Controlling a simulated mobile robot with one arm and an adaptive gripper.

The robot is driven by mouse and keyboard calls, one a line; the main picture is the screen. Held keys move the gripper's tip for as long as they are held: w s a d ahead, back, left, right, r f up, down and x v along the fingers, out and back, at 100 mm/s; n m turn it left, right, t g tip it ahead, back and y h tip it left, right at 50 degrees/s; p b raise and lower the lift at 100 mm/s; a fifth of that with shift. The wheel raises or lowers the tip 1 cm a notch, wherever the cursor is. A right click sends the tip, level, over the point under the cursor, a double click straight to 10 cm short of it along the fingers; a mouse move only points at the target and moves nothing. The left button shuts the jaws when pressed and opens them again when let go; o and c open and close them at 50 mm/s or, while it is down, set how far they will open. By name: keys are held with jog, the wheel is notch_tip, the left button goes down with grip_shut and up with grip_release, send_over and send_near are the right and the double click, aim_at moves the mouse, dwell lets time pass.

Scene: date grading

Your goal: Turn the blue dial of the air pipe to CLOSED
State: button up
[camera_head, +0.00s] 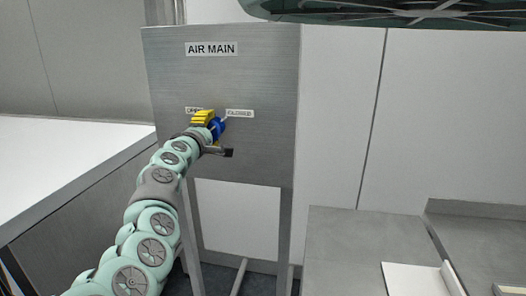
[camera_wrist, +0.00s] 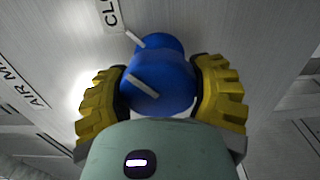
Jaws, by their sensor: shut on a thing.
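The blue dial (camera_head: 218,126) sits on the grey AIR MAIN panel (camera_head: 265,70), between the OPEN label (camera_head: 193,110) and the CLOSED label (camera_head: 240,113). My gripper (camera_head: 208,123) is shut on the dial, with its yellow ribbed fingers on either side of it. In the wrist view the dial (camera_wrist: 170,65) is between the two fingers of my gripper (camera_wrist: 160,85). Its white pointer marks point toward the CLOSED label (camera_wrist: 113,14). In the head view a finger partly covers the OPEN label and part of the dial.
A white-topped counter (camera_head: 60,160) stands at the left of the panel. Grey metal worktops (camera_head: 350,240) are at the lower right, with a white board (camera_head: 415,280). A dark round thing (camera_head: 400,12) hangs at the top right.

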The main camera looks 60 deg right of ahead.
jog(key=o, duration=1.2)
jog(key=shift+s, duration=0.1)
jog(key=shift+s+a+r, duration=0.15)
jog(key=shift+s+a, duration=0.2)
jog(key=shift+a, duration=0.25)
jog(key=shift+v, duration=5.25)
jog(key=shift+w+a, duration=0.1)
